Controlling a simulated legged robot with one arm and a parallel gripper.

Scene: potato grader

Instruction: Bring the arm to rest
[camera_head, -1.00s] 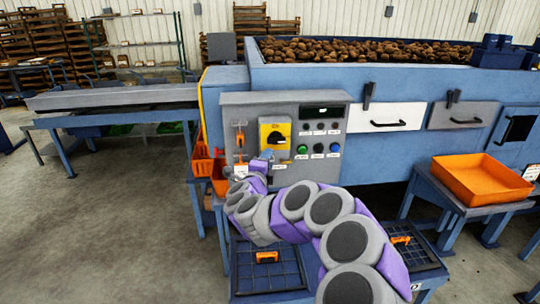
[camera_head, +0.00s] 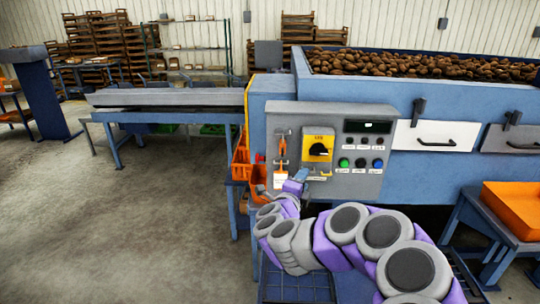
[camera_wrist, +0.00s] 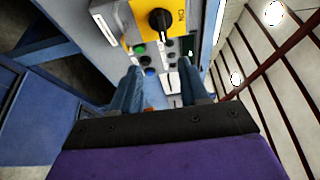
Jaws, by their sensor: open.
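My arm, purple and grey, reaches up from the bottom right in the head view. My gripper (camera_head: 297,181) is in front of the lower part of the grey control panel (camera_head: 375,118). In the wrist view, the two blue fingers of my gripper (camera_wrist: 160,88) stand apart with a gap between them, and nothing is seen held. The yellow switch plate with a black knob (camera_head: 318,148) is just above the gripper in the head view. It shows large at the top of the wrist view (camera_wrist: 160,20). Whether the fingers touch the panel cannot be told.
The blue grader body (camera_head: 420,170) stands behind the panel, with potatoes (camera_head: 410,64) on top. An orange tray (camera_head: 515,207) sits on a stand at right. Orange bins (camera_head: 241,160) hang left of the panel. Open floor (camera_head: 120,225) lies at left.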

